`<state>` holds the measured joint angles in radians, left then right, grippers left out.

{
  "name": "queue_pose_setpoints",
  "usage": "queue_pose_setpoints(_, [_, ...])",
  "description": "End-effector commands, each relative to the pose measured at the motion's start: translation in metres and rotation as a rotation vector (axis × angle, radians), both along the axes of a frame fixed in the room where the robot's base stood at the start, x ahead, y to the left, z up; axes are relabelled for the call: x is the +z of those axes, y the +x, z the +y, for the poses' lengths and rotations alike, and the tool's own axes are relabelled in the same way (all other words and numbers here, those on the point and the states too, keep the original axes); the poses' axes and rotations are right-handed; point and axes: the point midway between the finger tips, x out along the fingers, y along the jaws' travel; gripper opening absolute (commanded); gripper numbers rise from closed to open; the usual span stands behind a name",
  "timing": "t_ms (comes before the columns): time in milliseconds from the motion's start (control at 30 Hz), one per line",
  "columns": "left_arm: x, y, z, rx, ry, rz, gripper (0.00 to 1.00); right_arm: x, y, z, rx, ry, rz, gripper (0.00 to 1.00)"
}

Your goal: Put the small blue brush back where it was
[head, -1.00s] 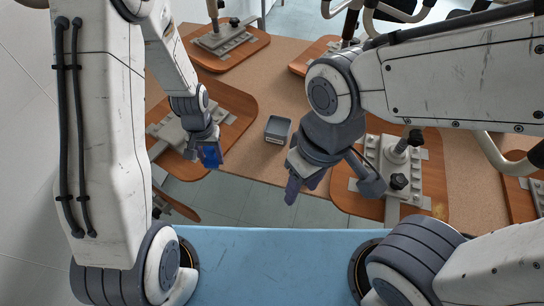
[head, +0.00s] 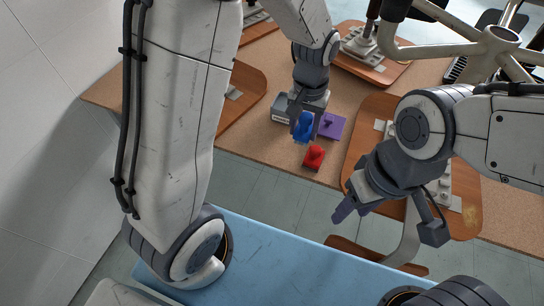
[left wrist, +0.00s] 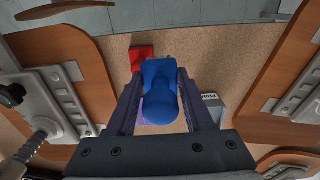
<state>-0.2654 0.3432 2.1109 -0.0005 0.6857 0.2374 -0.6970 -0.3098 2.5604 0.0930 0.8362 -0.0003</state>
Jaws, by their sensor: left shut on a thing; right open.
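The small blue brush (head: 304,128) is in my left gripper (head: 301,119), which is shut on it and holds it above the tan table mat. In the left wrist view the blue brush (left wrist: 160,92) fills the space between the two fingers. A red brush-like piece (head: 314,157) and a purple one (head: 331,125) are close by; the red one (left wrist: 141,57) also shows in the wrist view, the purple one is mostly hidden there. My right gripper (head: 347,206) is open and empty, in front of the table's near edge.
A small grey box (head: 281,107) stands left of the purple piece, partly behind my left gripper; its labelled side (left wrist: 208,101) shows in the wrist view. Wooden chair boards with grey metal mounts (head: 372,45) lie around the tan surface (head: 260,135).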

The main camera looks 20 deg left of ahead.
Motion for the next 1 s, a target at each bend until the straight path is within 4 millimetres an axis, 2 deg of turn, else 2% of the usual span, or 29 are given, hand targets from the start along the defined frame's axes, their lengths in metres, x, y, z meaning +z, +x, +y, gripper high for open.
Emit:
queue_pose_setpoints(33, [-0.005, -0.001, -0.006, -0.005, -0.001, -0.005, 0.07, -0.014, 0.0, 0.0, 0.0, 0.0, 0.0, 0.5])
queue_pose_setpoints(133, [-0.002, -0.003, -0.011, -0.005, 0.0, -0.001, 0.07, -0.019, 0.0, 0.0, 0.0, 0.001, -0.001, 0.5])
queue_pose_setpoints(233, [-0.004, -0.002, -0.005, -0.001, 0.001, 0.002, 0.07, -0.018, 0.0, 0.0, 0.0, 0.001, -0.001, 0.5])
queue_pose_setpoints(600, [-0.05, 0.019, 0.072, 0.002, 0.0, 0.004, 0.07, -0.014, 0.0, 0.0, 0.0, 0.001, -0.001, 0.5])
queue_pose_setpoints(700, [-0.06, 0.024, 0.087, -0.001, 0.0, 0.003, 0.07, -0.013, 0.0, 0.0, 0.0, 0.001, -0.001, 0.5])
queue_pose_setpoints(867, [-0.068, 0.027, 0.098, -0.004, 0.0, 0.002, 0.07, -0.013, 0.0, 0.0, 0.0, 0.001, -0.001, 0.5])
queue_pose_setpoints(1000, [-0.086, 0.027, 0.099, -0.006, 0.0, 0.005, 0.07, -0.013, 0.0, 0.0, 0.0, 0.001, -0.001, 0.5])
